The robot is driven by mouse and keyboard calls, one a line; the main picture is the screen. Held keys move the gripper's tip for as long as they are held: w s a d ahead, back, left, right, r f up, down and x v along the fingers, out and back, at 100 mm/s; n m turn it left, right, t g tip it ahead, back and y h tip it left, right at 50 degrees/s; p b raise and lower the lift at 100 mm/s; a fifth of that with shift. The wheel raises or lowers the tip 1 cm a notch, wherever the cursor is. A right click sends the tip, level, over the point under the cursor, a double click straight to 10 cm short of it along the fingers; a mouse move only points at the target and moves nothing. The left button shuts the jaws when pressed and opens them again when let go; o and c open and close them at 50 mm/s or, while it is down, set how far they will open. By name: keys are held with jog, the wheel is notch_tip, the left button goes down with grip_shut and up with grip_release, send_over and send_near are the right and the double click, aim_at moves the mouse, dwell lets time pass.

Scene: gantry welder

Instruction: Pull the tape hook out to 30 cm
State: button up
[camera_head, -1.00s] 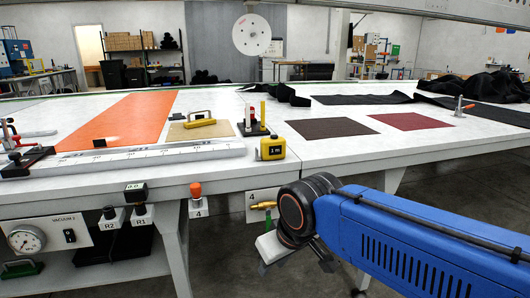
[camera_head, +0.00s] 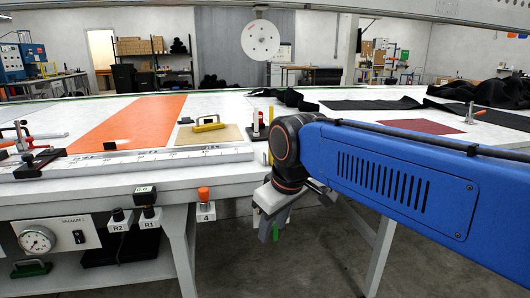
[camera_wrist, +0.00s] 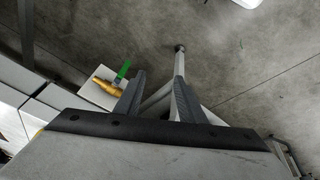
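The yellow tape measure is almost wholly hidden behind my arm in the head view. Only a small yellow patch shows at the arm's left edge, and I cannot be sure it is the tape. Its hook is not visible in either view. My gripper (camera_head: 269,228) hangs below the front edge of the table (camera_head: 120,183), pointing down and empty. In the wrist view, my gripper (camera_wrist: 160,77) has its two fingers apart, with only floor and a table leg between and beyond them.
A brass valve with a green handle (camera_wrist: 107,88) sits on a white plate left of the fingers. A steel ruler bar (camera_head: 150,160) lies along the front edge. Orange cloth (camera_head: 130,120) lies behind.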

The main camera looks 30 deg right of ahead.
jog(key=w+d+r+n+g, duration=0.1)
jog(key=w+d+r+n, duration=0.25)
jog(key=w+r, duration=0.45)
jog(key=w+d+r+n+g, duration=0.25)
jog(key=w+r+n, duration=0.2)
jog(key=r, duration=0.55)
jog(key=w+d+r+n, duration=0.4)
jog(key=w+r, duration=0.4)
jog(key=r, duration=0.1)
jog(key=f, duration=1.7)
jog(key=shift+s+a, duration=0.1)
jog(key=shift+s, duration=0.15)
jog(key=shift+c, duration=0.2)
grip_shut()
